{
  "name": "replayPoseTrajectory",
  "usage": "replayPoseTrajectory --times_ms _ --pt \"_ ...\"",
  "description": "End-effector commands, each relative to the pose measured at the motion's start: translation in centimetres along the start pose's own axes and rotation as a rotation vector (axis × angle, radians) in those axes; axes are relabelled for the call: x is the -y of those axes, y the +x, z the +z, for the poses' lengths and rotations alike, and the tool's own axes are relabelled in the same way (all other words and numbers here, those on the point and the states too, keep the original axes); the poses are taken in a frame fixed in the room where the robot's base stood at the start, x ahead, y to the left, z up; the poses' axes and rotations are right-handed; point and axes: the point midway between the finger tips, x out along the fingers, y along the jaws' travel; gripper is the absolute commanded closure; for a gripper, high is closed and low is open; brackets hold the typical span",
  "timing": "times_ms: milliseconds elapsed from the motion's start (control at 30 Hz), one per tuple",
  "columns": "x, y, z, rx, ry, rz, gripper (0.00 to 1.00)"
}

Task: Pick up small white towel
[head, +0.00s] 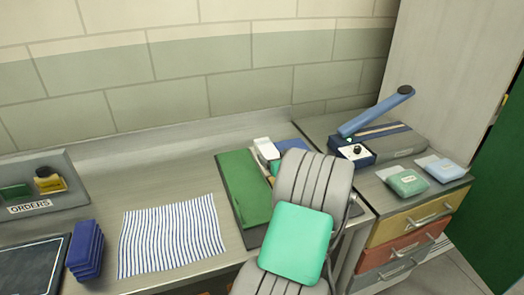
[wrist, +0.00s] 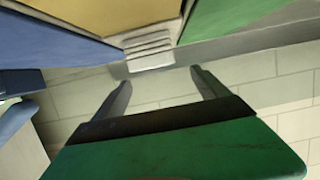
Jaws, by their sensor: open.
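A small white folded item (head: 264,147), probably the white towel, lies near the back of the counter, between a green panel (head: 243,187) and a blue one (head: 291,146). My arm partly hides that area. In the wrist view, a white stack of folded layers (wrist: 149,51) shows beyond the fingertips, near the wall; it looks like the same towel. My gripper (wrist: 160,77) is open, with its two grey fingers apart and nothing between them. The towel appears slightly left of the middle of the gap. In the head view I cannot make out my fingers behind my arm.
A blue-striped cloth (head: 171,236) lies flat at left, beside a dark blue stack (head: 85,248). An ORDERS tray (head: 40,203) stands far left. A blue-handled press (head: 375,115) and two small packs (head: 407,182) are at right. The tiled wall (head: 170,95) is close behind.

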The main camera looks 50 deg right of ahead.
Motion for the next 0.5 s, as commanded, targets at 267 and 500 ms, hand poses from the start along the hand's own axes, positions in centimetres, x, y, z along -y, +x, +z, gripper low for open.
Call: replayPoseTrajectory --times_ms 267,500 --pt "-0.8 3.2 0.0 -0.002 0.005 0.012 0.15" --pt "-0.8 7.0 0.0 -0.003 0.004 0.01 0.15"
